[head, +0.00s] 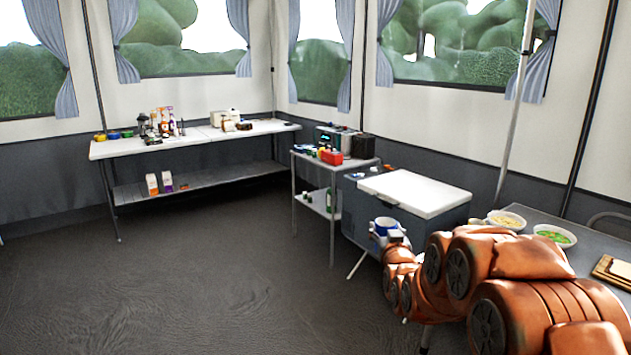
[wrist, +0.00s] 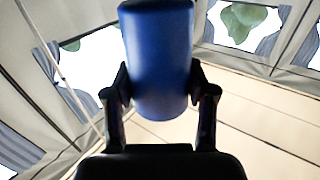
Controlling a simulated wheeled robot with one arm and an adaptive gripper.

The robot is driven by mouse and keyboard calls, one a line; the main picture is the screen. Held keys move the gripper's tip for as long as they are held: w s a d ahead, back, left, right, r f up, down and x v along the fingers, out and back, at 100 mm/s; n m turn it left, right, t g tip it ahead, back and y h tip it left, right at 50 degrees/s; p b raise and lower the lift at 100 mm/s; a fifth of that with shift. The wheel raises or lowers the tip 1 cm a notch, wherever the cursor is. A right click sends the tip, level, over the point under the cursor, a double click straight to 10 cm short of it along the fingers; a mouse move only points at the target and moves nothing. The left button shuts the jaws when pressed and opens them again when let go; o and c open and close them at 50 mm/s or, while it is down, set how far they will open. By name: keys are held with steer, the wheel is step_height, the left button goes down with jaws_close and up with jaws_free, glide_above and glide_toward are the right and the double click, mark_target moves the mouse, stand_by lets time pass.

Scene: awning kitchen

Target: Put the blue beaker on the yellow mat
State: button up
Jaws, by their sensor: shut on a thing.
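The blue beaker (wrist: 158,60) is between the two fingers of my gripper (wrist: 160,97) in the wrist view. The fingers are shut on its sides, and its far end reaches the top of the picture. In the head view the beaker (head: 386,225) is small and blue at the end of my orange arm, in front of the cool box. My gripper (head: 388,238) is partly hidden there by my own arm. I cannot make out a yellow mat in either view.
A cool box with a white lid (head: 412,192) stands behind my gripper. A table (head: 530,216) at right holds two bowls (head: 554,235) and wooden boards (head: 610,270). A small metal cart (head: 318,203) and a long white table (head: 190,139) stand further back. The floor at left is clear.

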step_height(320, 180, up, 18)
steer(key=p, duration=1.6)
steer(key=shift+f, duration=0.15)
steer(key=s+d+f+m+g+h+b, duration=0.1)
steer(key=s+d+f+m+h+b, duration=0.1)
steer(key=s+d+f+b, duration=0.6)
steer(key=s+d+f+m+h+b, duration=0.1)
steer(key=s+d+f+h+b, duration=0.3)
steer(key=d+b, duration=0.6)
steer(key=s+d+f+m+g+h+b, duration=0.1)
steer(key=s+d+f+m+b, duration=0.1)
steer(key=s+d+f+b, duration=0.55)
steer(key=s+d+f+m+h+b, duration=0.1)
steer(key=s+d+f+h+b, duration=0.3)
steer(key=s+d+b, duration=0.65)
steer(key=shift+g+y, duration=0.4)
steer(key=shift+y, duration=0.3)
steer(key=shift+w+d+f+b, duration=0.6)
steer(key=shift+w+d+f, duration=0.6)
steer(key=shift+w, duration=0.8)
steer(key=shift+w+d+f+b, duration=0.55)
steer(key=shift+w+d+f, duration=0.35)
steer(key=shift+w+d, duration=0.85)
steer(key=shift+w+d+f+b, duration=0.6)
steer(key=shift+w+d+f, duration=0.4)
steer(key=shift+w, duration=1.3)
